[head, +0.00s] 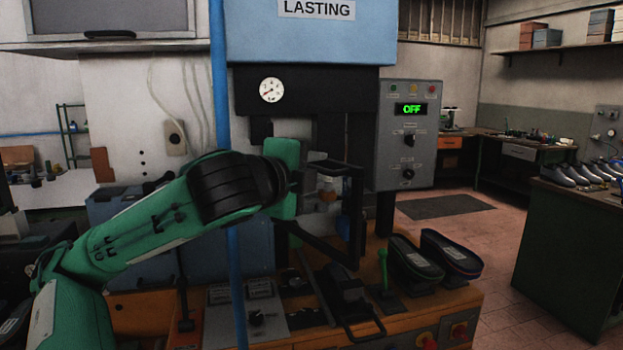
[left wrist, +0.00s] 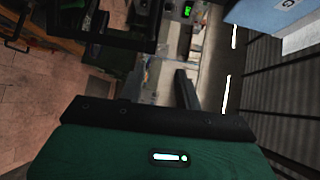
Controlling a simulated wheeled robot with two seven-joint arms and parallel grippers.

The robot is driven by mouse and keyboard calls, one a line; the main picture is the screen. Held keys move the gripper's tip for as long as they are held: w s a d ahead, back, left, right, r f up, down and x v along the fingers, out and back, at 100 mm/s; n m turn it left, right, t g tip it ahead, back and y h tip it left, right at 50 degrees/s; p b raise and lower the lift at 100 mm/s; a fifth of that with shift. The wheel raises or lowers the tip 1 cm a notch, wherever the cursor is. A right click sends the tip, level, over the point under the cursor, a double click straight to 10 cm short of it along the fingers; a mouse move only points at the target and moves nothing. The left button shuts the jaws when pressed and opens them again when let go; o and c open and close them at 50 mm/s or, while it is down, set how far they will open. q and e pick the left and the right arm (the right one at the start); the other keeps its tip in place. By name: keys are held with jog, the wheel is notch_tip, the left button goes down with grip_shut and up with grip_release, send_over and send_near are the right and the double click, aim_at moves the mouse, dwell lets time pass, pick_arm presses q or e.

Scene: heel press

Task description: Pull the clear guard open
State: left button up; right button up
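The clear guard (head: 357,220) is a see-through panel in a dark frame at the front of the press, below the blue LASTING head. Part of a dark frame, probably the guard's, shows at the upper left of the left wrist view (left wrist: 122,47). My left gripper (head: 306,182) is at the left side of the guard, its green hand upright. I cannot tell whether it touches the frame. In the left wrist view, a dark finger points up from the hand; the finger gap is not clear. My right gripper is not in view.
The control box (head: 408,135) right of the press reads OFF. On the orange bench (head: 460,300) are a pair of dark shoe lasts or soles (head: 415,262), a green-handled lever (head: 383,268) and a black pedal-like part (head: 347,290).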

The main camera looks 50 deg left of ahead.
pick_arm(q)
jog(key=shift+s+d+f, duration=0.1)
jog(key=shift+s+d, duration=0.1)
jog(key=shift+s, duration=0.15)
dwell(0.3)
